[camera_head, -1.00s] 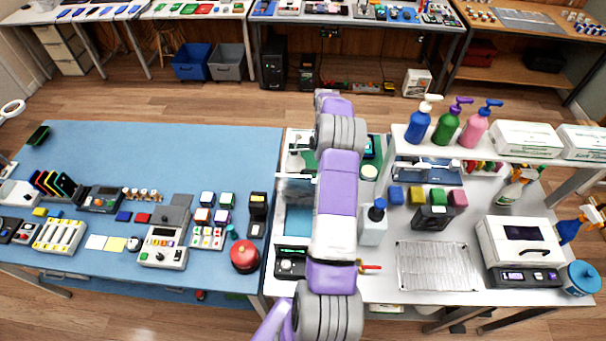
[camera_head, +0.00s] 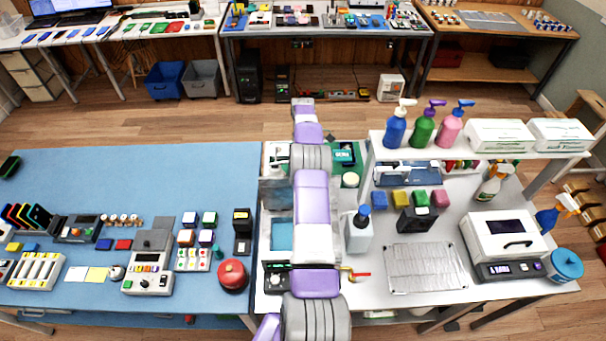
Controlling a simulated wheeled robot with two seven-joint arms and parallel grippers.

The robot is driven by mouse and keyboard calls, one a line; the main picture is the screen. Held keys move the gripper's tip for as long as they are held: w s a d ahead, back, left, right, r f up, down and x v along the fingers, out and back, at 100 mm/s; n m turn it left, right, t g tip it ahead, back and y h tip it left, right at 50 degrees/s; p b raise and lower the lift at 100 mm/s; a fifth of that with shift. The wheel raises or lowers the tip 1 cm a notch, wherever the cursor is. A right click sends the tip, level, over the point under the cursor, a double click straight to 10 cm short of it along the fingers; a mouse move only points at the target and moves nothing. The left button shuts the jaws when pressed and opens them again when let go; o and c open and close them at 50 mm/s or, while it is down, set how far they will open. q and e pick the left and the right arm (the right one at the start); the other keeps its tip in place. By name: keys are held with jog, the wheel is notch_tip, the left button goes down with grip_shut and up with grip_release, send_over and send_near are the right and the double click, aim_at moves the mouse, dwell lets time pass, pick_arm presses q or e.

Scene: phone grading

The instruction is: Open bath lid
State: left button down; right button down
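The bath stands at the left end of the white table, partly hidden behind my arm. Its blue-green basin (camera_head: 282,234) shows, with a dark control panel (camera_head: 277,279) in front and a red-handled tap (camera_head: 359,274) at its right. A grey panel that looks like the bath lid (camera_head: 274,194) stands raised behind the basin. My purple and white arm reaches from the bottom edge over the bath and hides its right part. I cannot make out gripper fingers on it, nor whether anything touches the lid.
A white bottle with a blue cap (camera_head: 358,232) stands close right of the arm. A shelf with pump bottles (camera_head: 422,127) stands behind. The blue table (camera_head: 130,180) has free room at the back.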

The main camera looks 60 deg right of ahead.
jog(key=shift+s+a+f, duration=0.1)
jog(key=shift+f, duration=0.3)
jog(key=c, duration=1.2)
grip_release()
jog(key=shift+o, duration=0.2)
jog(key=shift+r, duration=0.1)
jog(key=shift+r, duration=0.15)
